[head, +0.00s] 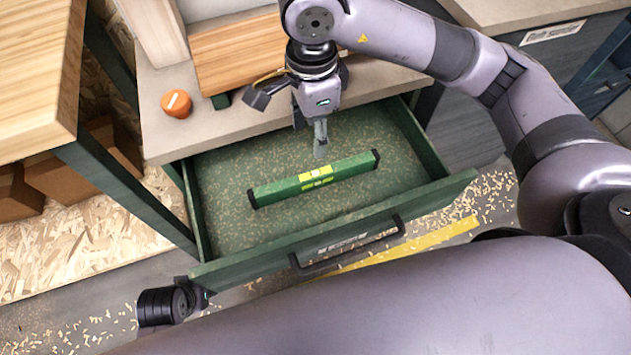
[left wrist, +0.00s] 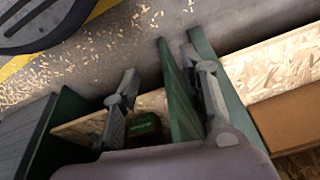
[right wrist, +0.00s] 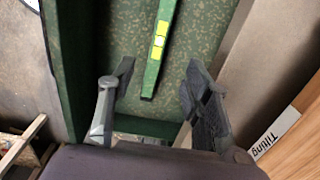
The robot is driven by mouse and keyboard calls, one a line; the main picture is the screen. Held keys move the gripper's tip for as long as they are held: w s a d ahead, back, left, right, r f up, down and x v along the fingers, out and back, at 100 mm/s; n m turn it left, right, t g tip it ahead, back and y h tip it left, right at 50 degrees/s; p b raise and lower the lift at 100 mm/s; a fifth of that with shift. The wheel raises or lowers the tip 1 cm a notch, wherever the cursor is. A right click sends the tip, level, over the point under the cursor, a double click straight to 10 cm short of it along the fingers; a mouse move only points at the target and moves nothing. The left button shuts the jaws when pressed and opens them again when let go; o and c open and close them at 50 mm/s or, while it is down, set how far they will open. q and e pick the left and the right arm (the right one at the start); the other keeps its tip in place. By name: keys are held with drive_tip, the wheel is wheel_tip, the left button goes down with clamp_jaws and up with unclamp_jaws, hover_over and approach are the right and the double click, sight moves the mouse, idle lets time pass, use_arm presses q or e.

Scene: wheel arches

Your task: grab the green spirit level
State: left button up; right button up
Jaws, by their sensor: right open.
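The green spirit level (head: 342,168) with yellow labels and dark end caps lies in the open green drawer (head: 220,205). My right gripper (head: 320,150) hangs above the drawer, behind the level's middle in the head view. In the right wrist view, its fingers (right wrist: 160,76) are spread and empty, and the level (right wrist: 154,68) shows between and beyond them, apart from both. My left gripper (head: 200,297) is low by the drawer's front left corner. In the left wrist view, its fingers (left wrist: 165,82) are spread, with green panel edges beyond them.
The drawer front has a dark handle (head: 345,250). An orange tape-like object (head: 176,103) sits on the grey worktop (head: 158,140) at the back left. A wooden-topped table (head: 35,80) stands at the left. Wood shavings cover the floor. The drawer floor around the level is clear.

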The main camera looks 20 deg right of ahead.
drive_tip(key=b, duration=0.1)
approach(315, 173)
wheel_tip(315, 173, down, 5)
drive_tip(key=shift+s+a+f, duration=0.1)
drive_tip(key=shift+a+f, duration=0.05)
drive_tip(key=shift+f, duration=0.05)
drive_tip(key=shift+d+f+b, duration=0.2)
drive_tip(key=shift+f+b, duration=0.5)
drive_tip(key=shift+f, duration=2.3)
use_arm(q)
drive_tip(key=w+v, duration=0.1)
drive_tip(key=v, duration=0.8)
drive_tip(key=shift+r, duration=0.3)
drive_tip(key=shift+w, duration=0.1)
use_arm(e)
clamp_jaws()
drive_tip(key=shift+r, duration=0.1)
